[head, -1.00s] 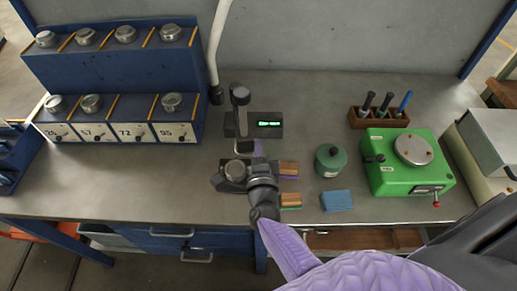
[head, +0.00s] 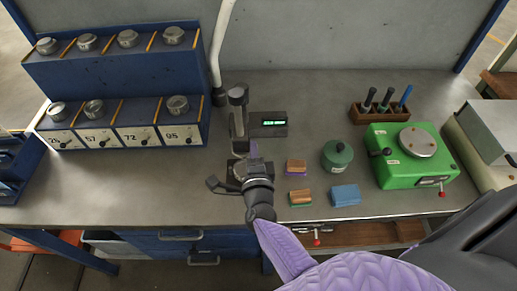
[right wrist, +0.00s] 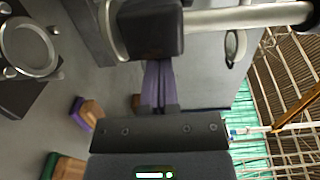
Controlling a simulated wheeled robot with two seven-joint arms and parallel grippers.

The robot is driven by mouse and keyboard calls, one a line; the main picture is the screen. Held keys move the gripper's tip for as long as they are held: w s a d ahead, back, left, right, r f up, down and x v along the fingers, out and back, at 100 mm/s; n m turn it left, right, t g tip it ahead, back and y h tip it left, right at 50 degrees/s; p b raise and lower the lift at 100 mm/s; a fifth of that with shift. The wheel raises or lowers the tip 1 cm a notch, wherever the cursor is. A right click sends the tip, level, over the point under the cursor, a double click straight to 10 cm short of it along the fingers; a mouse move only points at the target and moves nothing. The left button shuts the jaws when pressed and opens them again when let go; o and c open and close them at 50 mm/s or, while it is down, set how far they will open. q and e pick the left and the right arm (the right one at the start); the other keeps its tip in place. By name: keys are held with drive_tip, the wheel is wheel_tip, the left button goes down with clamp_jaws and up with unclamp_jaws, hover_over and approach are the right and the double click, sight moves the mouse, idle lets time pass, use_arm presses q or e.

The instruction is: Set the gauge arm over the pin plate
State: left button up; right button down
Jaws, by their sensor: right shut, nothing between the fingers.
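The gauge stand has an upright post with a dark head (head: 238,96) and a small box with a lit green display (head: 268,124) at the middle of the bench. In the right wrist view a dark clamp block (right wrist: 150,30) with a bright metal rod (right wrist: 250,18) crosses the top; I take it to be the gauge arm. My right gripper (head: 253,152) is shut and empty, close beside the post. Its purple-grey fingers (right wrist: 158,88) point at the clamp block; contact is unclear. A round metal piece (right wrist: 28,46) on a dark base may be the pin plate; my wrist partly hides that area in the head view.
Two wood-topped blocks, one purple (head: 296,168) and one green (head: 300,198), lie right of my wrist, near a blue block (head: 345,195) and a green round pot (head: 337,154). A green machine (head: 411,155) stands right. A blue weight rack (head: 125,130) stands left.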

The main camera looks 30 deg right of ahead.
drive_tip(key=shift+w+a+r, duration=0.1)
drive_tip(key=shift+a, duration=0.4)
use_arm(q)
drive_tip(key=shift+a+r+p, duration=0.25)
drive_tip(key=shift+r+p, duration=0.85)
drive_tip(key=shift+p, duration=0.05)
use_arm(e)
drive_tip(key=v, duration=0.9)
drive_tip(key=shift+s+d, duration=0.25)
drive_tip(key=shift+s, duration=0.3)
